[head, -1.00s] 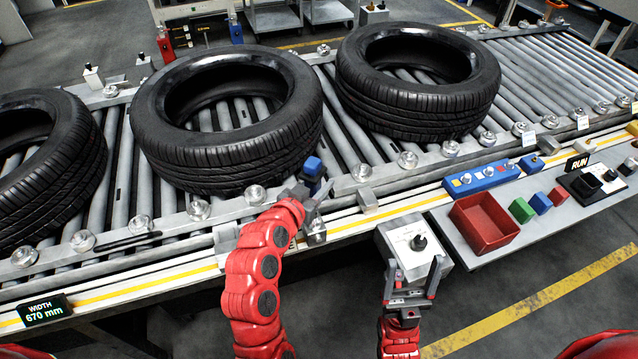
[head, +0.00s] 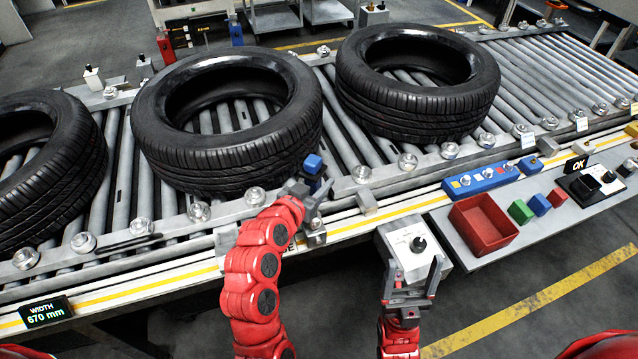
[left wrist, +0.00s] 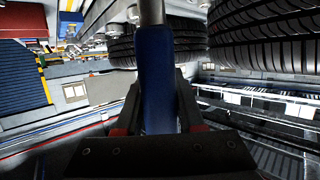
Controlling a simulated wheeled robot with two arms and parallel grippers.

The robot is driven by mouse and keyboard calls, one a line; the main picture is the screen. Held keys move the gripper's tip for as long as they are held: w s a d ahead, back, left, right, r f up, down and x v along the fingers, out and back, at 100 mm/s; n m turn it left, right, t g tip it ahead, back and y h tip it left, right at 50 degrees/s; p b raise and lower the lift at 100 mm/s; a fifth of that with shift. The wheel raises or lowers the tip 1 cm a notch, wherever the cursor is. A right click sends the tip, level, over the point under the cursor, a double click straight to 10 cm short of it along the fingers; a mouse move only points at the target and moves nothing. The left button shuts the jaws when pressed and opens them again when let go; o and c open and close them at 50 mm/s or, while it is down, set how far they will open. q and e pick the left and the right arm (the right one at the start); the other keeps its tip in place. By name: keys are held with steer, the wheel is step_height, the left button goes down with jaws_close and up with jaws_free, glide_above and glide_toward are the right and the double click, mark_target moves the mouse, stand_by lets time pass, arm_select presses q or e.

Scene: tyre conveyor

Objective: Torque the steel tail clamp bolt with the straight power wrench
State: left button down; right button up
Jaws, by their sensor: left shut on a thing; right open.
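My left gripper (head: 313,190) is shut on the blue straight power wrench (head: 313,164), above the near rail of the conveyor. In the left wrist view the wrench's blue body (left wrist: 158,85) stands between the fingers, with a grey shaft at its top end. A steel bolt-like piece (head: 316,239) shows at the rail edge just below the gripper; I cannot tell whether it is the tail clamp bolt or whether the wrench touches it. My right gripper (head: 410,283) is open and empty, in front of the grey dial box.
Several black tyres, including a middle one (head: 225,160), lie on the roller conveyor. The dial box (head: 408,240) has a black knob. A width display (head: 45,311) reads 670 mm.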

arm_select(q)
steer(key=shift+r+p, duration=1.05)
steer(key=shift+r, duration=1.8)
